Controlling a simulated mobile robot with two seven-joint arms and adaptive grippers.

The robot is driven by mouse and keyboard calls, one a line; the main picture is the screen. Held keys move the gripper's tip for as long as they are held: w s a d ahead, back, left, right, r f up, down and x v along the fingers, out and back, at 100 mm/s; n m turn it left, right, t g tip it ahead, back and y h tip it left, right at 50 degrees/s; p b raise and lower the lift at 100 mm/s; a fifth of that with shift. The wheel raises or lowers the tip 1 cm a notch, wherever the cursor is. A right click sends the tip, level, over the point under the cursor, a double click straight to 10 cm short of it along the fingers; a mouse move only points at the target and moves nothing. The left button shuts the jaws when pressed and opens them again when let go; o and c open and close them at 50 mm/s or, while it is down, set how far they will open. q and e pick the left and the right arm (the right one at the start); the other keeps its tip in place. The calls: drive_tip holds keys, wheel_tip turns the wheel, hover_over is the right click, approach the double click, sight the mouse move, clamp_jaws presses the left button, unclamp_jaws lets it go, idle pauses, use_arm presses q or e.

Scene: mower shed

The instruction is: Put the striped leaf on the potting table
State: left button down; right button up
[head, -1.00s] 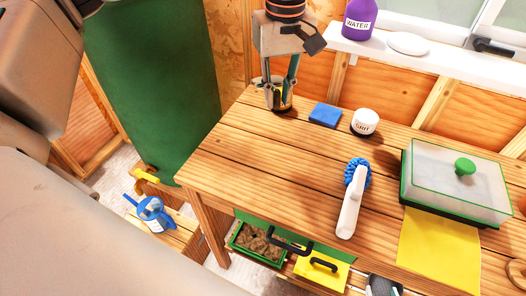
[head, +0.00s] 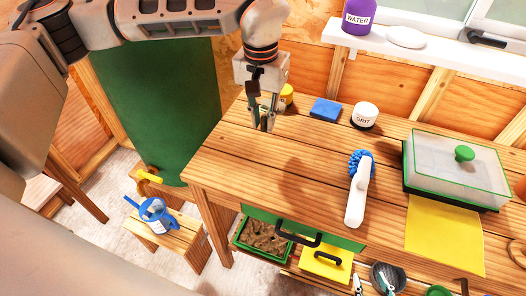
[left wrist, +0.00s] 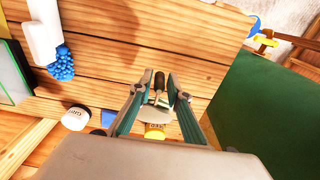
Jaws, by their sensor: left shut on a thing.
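The potting table (head: 300,170) is the slatted wooden table in the middle of the head view. My left gripper (head: 267,126) is over its far left part, pointing down. In the left wrist view the gripper (left wrist: 158,98) is shut on a small dark-handled thing (left wrist: 158,82) with a pale grey-green flat part (left wrist: 155,114). I cannot tell whether it touches the tabletop. I cannot make out a striped leaf for certain; no stripes show on the held thing. My right gripper is not in view.
A yellow tin (head: 287,94) stands just behind the gripper. A blue sponge (head: 325,110), white grit jar (head: 364,115), blue-bristled brush (head: 358,190), covered tray (head: 455,207) and yellow cloth (head: 445,235) are on the table. The front left tabletop is clear.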

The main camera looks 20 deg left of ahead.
use_arm(q)
wheel_tip(320, 180, down, 8)
drive_tip(key=shift+r, duration=0.1)
drive_tip(key=shift+f, duration=2.1)
drive_tip(key=shift+f, duration=0.1)
drive_tip(key=c, duration=1.9)
unclamp_jaws()
drive_tip(key=shift+r, duration=0.35)
drive_tip(key=r, duration=1.1)
drive_tip(key=shift+s+r, duration=0.25)
drive_tip(key=shift+s, duration=0.15)
